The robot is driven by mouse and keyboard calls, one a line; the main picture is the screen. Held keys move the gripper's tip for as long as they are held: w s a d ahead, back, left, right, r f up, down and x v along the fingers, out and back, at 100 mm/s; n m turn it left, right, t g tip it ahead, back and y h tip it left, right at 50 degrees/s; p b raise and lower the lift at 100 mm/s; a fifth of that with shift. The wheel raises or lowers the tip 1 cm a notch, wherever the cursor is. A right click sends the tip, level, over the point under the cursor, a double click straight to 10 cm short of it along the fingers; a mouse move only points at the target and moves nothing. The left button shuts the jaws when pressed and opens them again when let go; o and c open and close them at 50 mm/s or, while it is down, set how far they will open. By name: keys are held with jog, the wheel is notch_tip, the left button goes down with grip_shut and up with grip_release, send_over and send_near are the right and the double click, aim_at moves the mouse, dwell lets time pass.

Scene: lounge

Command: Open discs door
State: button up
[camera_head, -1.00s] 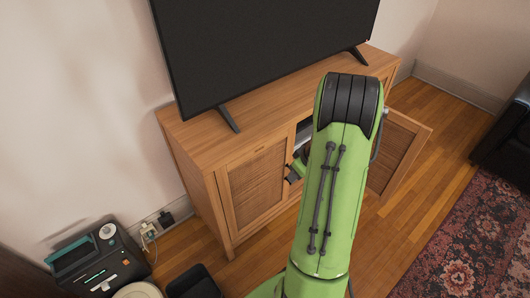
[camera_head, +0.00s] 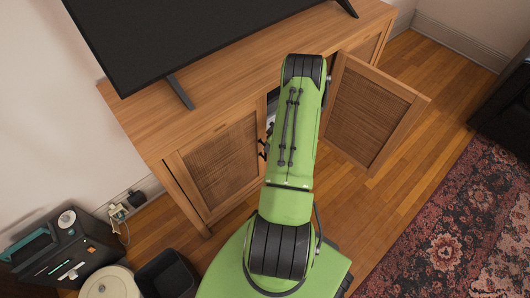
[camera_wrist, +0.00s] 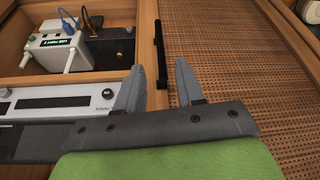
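The wooden TV cabinet (camera_head: 140,120) has a shut left door (camera_head: 225,165) with a woven panel. Another woven-panel door (camera_head: 370,115) stands swung open, right of my arm. No label shows which is the discs door. My gripper is mostly hidden behind my arm in the head view, near the left door's right edge. In the wrist view my gripper (camera_wrist: 160,68) is open. A black bar handle (camera_wrist: 162,48) on a woven-panel door (camera_wrist: 235,85) stands between its fingers, which are apart from each other. I cannot tell whether they touch it.
An open compartment beside the door holds a white box (camera_wrist: 55,53) with cables and a white device (camera_wrist: 60,115). A large TV (camera_head: 190,35) stands on the cabinet. A black device (camera_head: 65,255) and a dark bin (camera_head: 165,275) are at lower left. A patterned rug (camera_head: 455,230) lies right.

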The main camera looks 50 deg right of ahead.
aim_at(265, 158)
jog(key=b+x, duration=0.2)
jog(key=x, duration=0.5)
jog(key=shift+w+f, duration=0.2)
jog(key=shift+f, duration=0.15)
jog(key=shift+r, duration=0.1)
grip_shut()
